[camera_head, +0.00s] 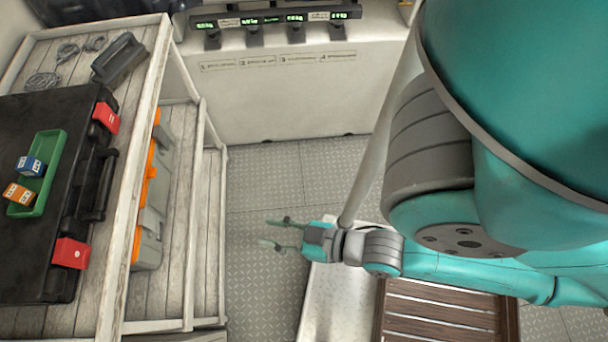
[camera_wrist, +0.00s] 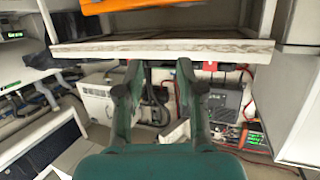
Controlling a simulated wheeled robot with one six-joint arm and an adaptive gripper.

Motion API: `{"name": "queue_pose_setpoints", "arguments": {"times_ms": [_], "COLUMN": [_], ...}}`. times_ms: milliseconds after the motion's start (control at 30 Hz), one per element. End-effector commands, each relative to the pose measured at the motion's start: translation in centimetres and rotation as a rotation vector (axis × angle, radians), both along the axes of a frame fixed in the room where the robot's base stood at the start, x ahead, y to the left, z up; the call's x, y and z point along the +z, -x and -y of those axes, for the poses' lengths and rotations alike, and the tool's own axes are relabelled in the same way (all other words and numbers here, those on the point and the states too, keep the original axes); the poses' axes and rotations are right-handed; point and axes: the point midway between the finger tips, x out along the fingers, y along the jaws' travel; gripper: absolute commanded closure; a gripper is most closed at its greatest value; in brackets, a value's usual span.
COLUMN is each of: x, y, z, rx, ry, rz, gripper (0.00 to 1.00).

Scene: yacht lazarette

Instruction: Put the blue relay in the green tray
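The blue relay (camera_head: 31,165) sits in the green tray (camera_head: 47,176), toward its upper left part. The tray lies on a black case with red latches (camera_head: 62,256) on the top shelf at the left of the head view. An orange relay (camera_head: 18,193) is also in the tray, below the blue one. My gripper (camera_head: 272,233) is open and empty, over the floor to the right of the shelf and well apart from the tray. In the wrist view my gripper's fingers (camera_wrist: 157,78) stand apart with nothing between them, facing a shelf edge.
The wooden shelf unit (camera_head: 144,95) fills the left side, with an orange and grey case (camera_head: 152,200) on a lower level. A dark handled object (camera_head: 118,58) and cables lie on top. A brown slatted board (camera_head: 440,312) is below my arm. Floor (camera_head: 262,185) is clear between.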

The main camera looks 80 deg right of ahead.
Motion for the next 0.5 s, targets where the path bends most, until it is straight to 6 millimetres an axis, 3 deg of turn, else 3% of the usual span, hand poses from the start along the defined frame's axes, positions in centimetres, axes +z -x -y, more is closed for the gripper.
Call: {"name": "queue_pose_setpoints", "arguments": {"times_ms": [33, 200, 500], "x": [0.2, 1.4, 2.2], "y": [1.7, 5.3, 7.0], "z": [-0.2, -0.5, -0.8], "rx": [0.008, 0.033, 0.051], "ry": [0.008, 0.028, 0.037], "rz": [-0.011, -0.014, -0.012], "gripper": [0.62, 0.62, 0.62]}}
